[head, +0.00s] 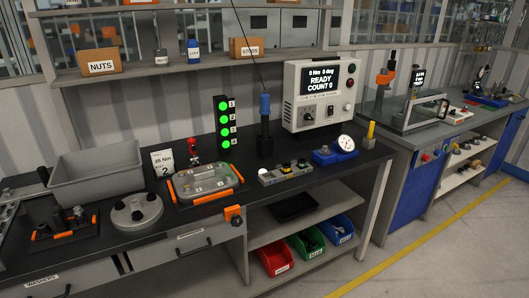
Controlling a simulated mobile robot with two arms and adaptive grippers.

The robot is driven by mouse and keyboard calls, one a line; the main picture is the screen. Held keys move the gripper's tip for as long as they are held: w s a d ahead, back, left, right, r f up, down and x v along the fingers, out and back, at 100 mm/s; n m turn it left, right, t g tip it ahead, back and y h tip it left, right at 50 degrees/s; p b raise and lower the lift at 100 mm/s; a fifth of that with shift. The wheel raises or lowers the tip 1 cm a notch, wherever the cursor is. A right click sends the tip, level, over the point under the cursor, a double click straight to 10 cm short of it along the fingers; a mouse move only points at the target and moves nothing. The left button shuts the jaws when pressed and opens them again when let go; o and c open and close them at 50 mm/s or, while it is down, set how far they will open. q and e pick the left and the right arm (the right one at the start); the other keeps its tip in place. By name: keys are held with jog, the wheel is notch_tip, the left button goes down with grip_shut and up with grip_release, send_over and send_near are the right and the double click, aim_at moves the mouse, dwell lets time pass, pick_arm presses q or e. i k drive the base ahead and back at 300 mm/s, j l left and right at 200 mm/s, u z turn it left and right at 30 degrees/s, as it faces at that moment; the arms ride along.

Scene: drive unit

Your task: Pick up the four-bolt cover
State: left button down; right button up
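A round grey disc (137,212) with several raised round parts lies flat on the dark bench top at the left front. It looks like the four-bolt cover, but it is small here and I cannot count its bolts surely. To its right, a greyish drive unit housing (203,180) sits in a dark fixture with orange clamps. Its inside is too small to make out. Neither of my grippers shows in the head view.
A grey bin (97,171) stands behind the disc. A dark tool tray (65,237) with orange handles lies to its left. A red-topped tool (194,150), a card reading 35 Nm (162,162) and a green-light column (225,123) stand behind the fixture.

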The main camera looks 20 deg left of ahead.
aim_at(207, 180)
jog(key=u, duration=0.25)
jog(key=i+l+u, duration=0.15)
jog(key=u, duration=0.3)
jog(key=i+l+u, duration=0.15)
jog(key=u, duration=0.25)
jog(key=i+l+u, duration=0.15)
jog(key=l+u, duration=0.15)
jog(key=u, duration=0.15)
jog(key=l+u, duration=0.25)
jog(key=u, duration=0.2)
jog(key=i, duration=0.05)
